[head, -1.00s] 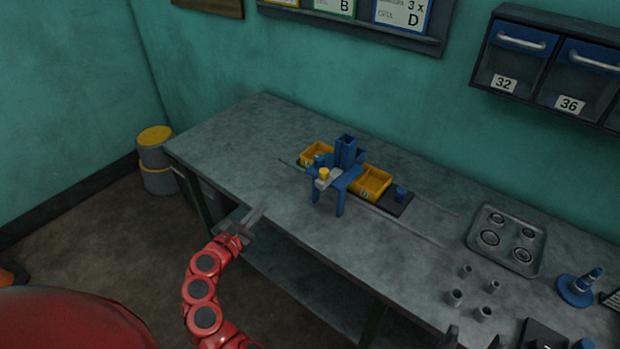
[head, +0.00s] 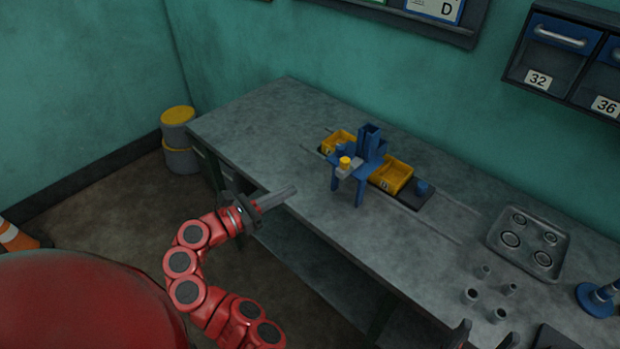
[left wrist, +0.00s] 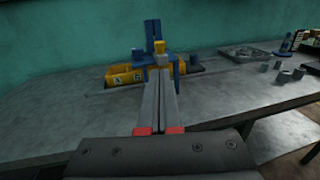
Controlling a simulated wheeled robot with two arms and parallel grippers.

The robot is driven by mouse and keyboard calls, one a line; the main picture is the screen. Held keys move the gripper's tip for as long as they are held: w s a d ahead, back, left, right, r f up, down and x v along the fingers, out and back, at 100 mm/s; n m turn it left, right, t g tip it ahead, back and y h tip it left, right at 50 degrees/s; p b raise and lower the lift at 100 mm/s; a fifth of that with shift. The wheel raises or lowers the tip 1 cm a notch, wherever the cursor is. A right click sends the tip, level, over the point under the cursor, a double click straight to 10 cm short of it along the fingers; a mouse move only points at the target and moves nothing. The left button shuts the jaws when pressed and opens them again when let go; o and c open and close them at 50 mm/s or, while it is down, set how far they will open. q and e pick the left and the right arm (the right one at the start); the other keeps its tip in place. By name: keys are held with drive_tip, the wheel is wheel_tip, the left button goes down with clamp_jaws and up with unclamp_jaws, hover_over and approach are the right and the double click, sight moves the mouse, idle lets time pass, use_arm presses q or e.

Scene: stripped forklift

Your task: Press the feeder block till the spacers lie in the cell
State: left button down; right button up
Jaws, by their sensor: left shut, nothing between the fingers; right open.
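The blue feeder stand (head: 368,150) with its upright chute stands on the bench. A grey block with a yellow knob (head: 346,162) sits at its front; the knob also shows in the left wrist view (left wrist: 159,45). Yellow bins stand on either side on a dark strip, the left bin (head: 338,142) and the right bin (head: 391,175). I cannot see any spacers inside the chute or the bins. My left gripper (head: 292,190) is shut and empty, over the bench's front edge, left of and nearer than the feeder. My right gripper (head: 486,338) is open at the bottom edge.
A blue knob (head: 422,187) stands at the strip's right end. Several grey hollow cylinders (head: 472,295) and a grey tray with rings (head: 526,243) are on the bench's right. A blue stand (head: 600,298) is beyond. The bench's left part is clear.

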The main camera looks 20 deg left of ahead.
sight(341, 164)
use_arm(q)
drive_tip(key=p+x, duration=0.3)
drive_tip(key=x, duration=0.9)
drive_tip(key=shift+s+r, duration=0.1)
drive_tip(key=shift+r, duration=0.1)
drive_tip(key=shift+x, duration=0.8)
drive_tip(key=shift+f, duration=0.2)
